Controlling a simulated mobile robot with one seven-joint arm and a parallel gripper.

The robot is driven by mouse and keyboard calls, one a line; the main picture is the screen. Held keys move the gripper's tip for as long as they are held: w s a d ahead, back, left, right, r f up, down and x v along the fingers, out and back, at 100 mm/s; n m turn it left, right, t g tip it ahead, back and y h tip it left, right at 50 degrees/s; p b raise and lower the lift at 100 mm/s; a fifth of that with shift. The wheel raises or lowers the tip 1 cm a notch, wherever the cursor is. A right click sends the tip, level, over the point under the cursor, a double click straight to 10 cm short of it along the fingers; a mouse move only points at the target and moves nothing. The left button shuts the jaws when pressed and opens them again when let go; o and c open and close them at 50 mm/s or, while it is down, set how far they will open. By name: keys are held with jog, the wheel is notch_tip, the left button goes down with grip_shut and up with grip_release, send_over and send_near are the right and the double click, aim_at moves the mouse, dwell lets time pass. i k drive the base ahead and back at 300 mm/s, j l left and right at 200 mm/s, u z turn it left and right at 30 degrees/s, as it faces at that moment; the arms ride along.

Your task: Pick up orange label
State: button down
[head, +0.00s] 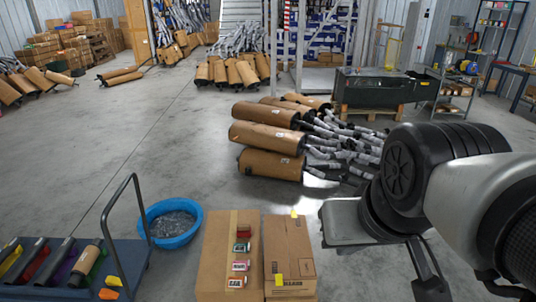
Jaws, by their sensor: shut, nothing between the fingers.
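An orange label (108,294) lies on the blue cart (135,262) at the lower left. An orange-yellow label (113,281) lies just beyond it on the same cart. My gripper (345,222) hangs at the end of my arm right of centre, beyond the right side of the cardboard boxes and well apart from the orange label. It is shut and empty. Its fingertips are hard to make out against my arm.
A cardboard box (214,262) bears several small red and green items; another box (290,240) with a yellow label (279,280) stands beside it. A blue tub (176,238) sits by the cart's handle (103,222). Wrapped mufflers (267,137) lie beyond.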

aim_at(233, 281)
jog(key=u, duration=0.55)
jog(key=i+j, duration=0.15)
jog(key=k, duration=0.5)
jog(key=i+j+z, duration=0.3)
jog(key=i+j, duration=0.45)
jog(key=i, duration=0.15)
jog(key=i+j+z, duration=0.3)
jog(key=i+j, duration=0.55)
